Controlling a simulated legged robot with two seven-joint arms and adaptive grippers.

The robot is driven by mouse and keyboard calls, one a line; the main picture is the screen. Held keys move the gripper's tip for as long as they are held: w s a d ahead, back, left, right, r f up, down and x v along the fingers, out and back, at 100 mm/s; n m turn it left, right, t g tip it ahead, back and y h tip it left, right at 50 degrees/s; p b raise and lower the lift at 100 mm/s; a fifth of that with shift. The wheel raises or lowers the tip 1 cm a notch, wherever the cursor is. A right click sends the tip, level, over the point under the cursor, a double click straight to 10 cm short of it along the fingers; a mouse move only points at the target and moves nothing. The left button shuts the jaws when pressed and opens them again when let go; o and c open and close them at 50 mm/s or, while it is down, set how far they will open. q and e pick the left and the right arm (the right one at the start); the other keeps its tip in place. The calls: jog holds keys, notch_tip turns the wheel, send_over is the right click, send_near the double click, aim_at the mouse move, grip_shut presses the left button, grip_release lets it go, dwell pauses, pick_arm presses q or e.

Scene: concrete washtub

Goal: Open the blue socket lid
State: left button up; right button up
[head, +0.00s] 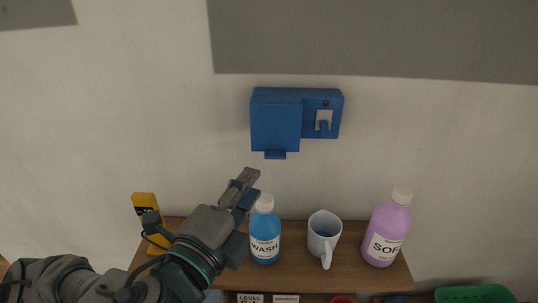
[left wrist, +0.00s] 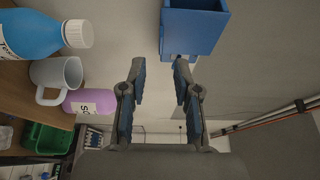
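The blue socket box (head: 322,100) is fixed to the pale wall in the upper middle of the head view. Its blue lid (head: 275,125) covers the left part, hangs down and looks closed, with a small tab (head: 275,155) at its lower edge. A switch (head: 324,122) shows on the right part. My left gripper (head: 248,185) is below and a little left of the lid, apart from it. The left wrist view shows this gripper (left wrist: 160,68) open and empty, with the blue lid (left wrist: 195,28) beyond the right finger. My right gripper is not in view.
Below the socket, a wooden shelf (head: 294,267) holds a blue WASH bottle (head: 265,232), a white mug (head: 323,232) and a purple bottle (head: 386,229). A yellow object (head: 144,201) stands at left. A green basket (head: 475,294) is lower right. The wall around the socket is clear.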

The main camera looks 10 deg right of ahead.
aim_at(276, 132)
pick_arm(q)
jog(key=x, duration=0.4)
jog(key=p+x, duration=0.1)
jog(key=x, duration=0.3)
jog(key=shift+d+p, duration=0.3)
jog(key=shift+d, duration=0.15)
jog(key=shift+a, duration=0.3)
grip_shut()
